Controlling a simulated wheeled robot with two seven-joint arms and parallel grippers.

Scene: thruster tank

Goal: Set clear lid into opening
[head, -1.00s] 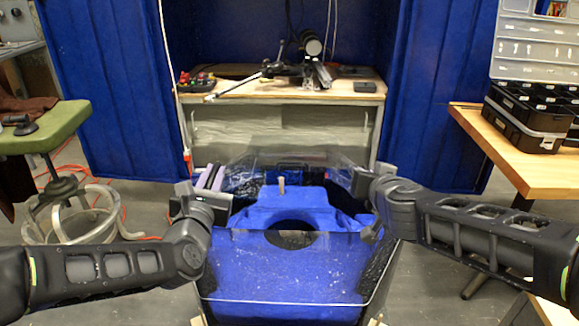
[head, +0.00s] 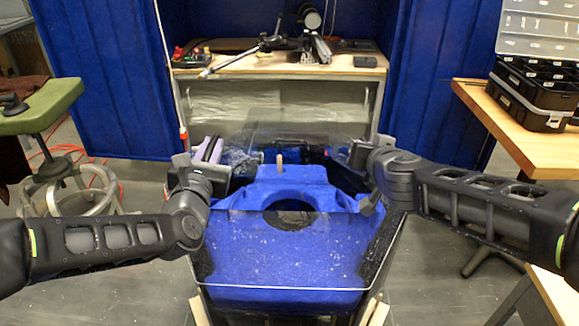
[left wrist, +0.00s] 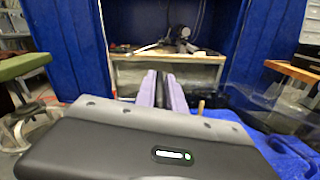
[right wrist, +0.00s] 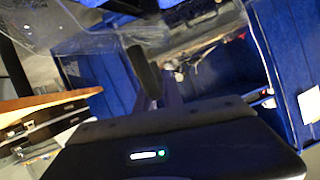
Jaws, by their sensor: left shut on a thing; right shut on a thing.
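The clear lid (head: 300,132) is a thin see-through sheet held across the far side of the tank, between my two grippers. It also shows in the right wrist view (right wrist: 105,40). My left gripper (head: 212,150), with purplish finger pads, is shut at the sheet's left side; its fingers also show in the left wrist view (left wrist: 161,90). My right gripper (head: 345,152) is shut at the sheet's right side. The clear-walled tank (head: 285,288) stands below and nearer, with a blue form inside and a dark round hole (head: 290,212). The exact grip contacts are hard to see.
A wooden bench (head: 350,62) with a camera-like device stands behind, between blue curtains (head: 100,75). A wooden table (head: 515,130) with black cases is at the right. A green stool (head: 40,105) is at the left. A small wooden peg (head: 279,163) stands near the lid.

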